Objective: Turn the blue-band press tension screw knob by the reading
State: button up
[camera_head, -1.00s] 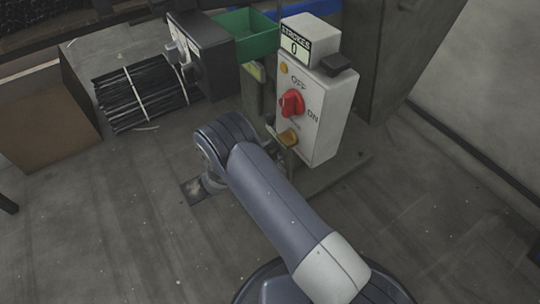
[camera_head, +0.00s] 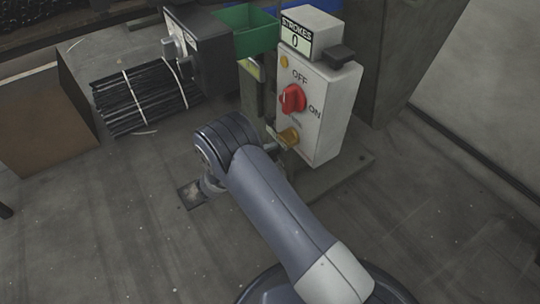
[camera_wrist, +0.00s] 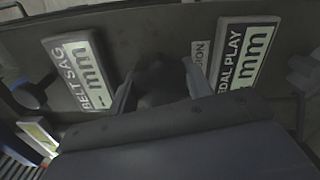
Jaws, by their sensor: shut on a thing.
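In the wrist view, a dark round knob (camera_wrist: 158,80) sits on a dark panel (camera_wrist: 140,30). My gripper (camera_wrist: 158,88) has a finger on each side of the knob and is shut on it. A "BELT SAG" display (camera_wrist: 82,72) on the left and a "PEDAL PLAY" display (camera_wrist: 245,55) on the right each show a dash before "mm". In the head view my arm hides the gripper and knob. I cannot make out a blue band.
A white switch box (camera_head: 325,115) carries a red OFF/ON selector (camera_head: 292,99) and a "STROKES" counter (camera_head: 297,38) reading 0. A green bin (camera_head: 250,30), a dark box with knobs (camera_head: 205,55) and bundled dark rods (camera_head: 140,95) stand behind. Floor is open at lower left.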

jog(key=shift+m, duration=0.8)
jog(key=o, duration=1)
jog(key=shift+c, duration=0.2)
jog(key=p+v, duration=0.3)
jog(key=v, duration=0.8)
jog(key=shift+d, duration=0.15)
jog(key=b+x, duration=0.3)
jog(key=x, duration=0.7)
jog(key=shift+w+d+f, duration=0.1)
jog(key=shift+w+d, duration=0.1)
jog(key=shift+w, duration=0.05)
